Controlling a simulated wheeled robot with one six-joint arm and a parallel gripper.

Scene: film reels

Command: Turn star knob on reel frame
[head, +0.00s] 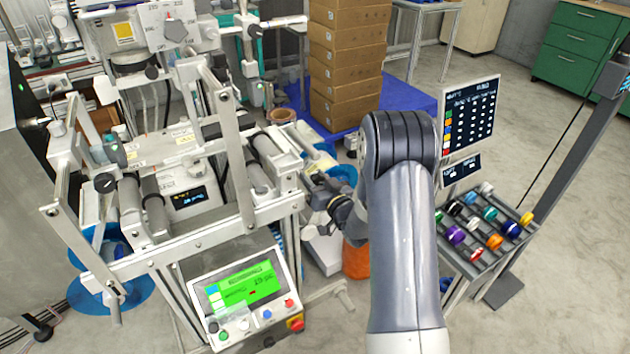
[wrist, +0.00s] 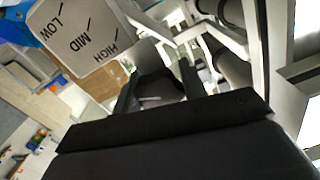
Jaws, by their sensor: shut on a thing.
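The reel frame (head: 240,130) stands at the left in the head view, a metal frame with rollers. My gripper (head: 326,188) is at its right side, partly hidden by my arm. In the wrist view my gripper (wrist: 160,88) has its two dark fingers on either side of a dark knob (wrist: 158,82), and is shut on it. The knob's full shape is hidden between the fingers. A pale plate (wrist: 84,44) marked LOW, MID and HIGH is beside the knob; its lettering is tilted.
A control panel (head: 243,296) with a green screen is at the frame's front. Stacked cardboard boxes (head: 346,60) stand behind on a blue pallet (head: 408,92). A rack of coloured reels (head: 486,232) is to the right of my arm. Open floor lies further right.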

